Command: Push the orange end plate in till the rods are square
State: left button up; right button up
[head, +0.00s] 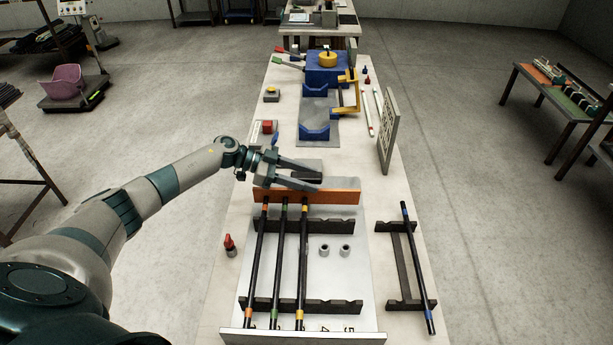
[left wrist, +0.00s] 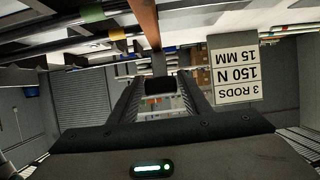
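The orange end plate (head: 335,197) stands across the far end of the grey bed in the head view, and part of it shows at the top of the left wrist view (left wrist: 147,22). Three black rods, marked orange (head: 261,240), green (head: 279,245) and yellow (head: 303,245), lie side by side, slightly slanted, in notched supports. Their far ends meet or nearly meet the plate; the exact contact is unclear. My left gripper (head: 320,180) is just beyond the plate with fingers apart. A dark block (left wrist: 158,84) shows between the fingers in the wrist view. My right gripper is out of view.
A fourth rod (head: 416,265) lies on a rack at the right. Two grey collars (head: 324,249) and a red-topped knob (head: 229,243) sit near the rods. A standing panel (head: 389,130) and blue fixture (head: 325,68) are farther back. A sign (left wrist: 237,72) reads 3 rods, 150 N, 15 mm.

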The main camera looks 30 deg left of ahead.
pick_arm(q)
jog(key=shift+r, duration=0.1)
jog(key=shift+a, duration=0.15)
jog(key=shift+s+a+r+b, duration=0.2)
jog(key=shift+s+a+b, duration=0.15)
jog(key=shift+a, duration=0.2)
jog(key=b+v, duration=0.5)
jog(key=v, duration=1.1)
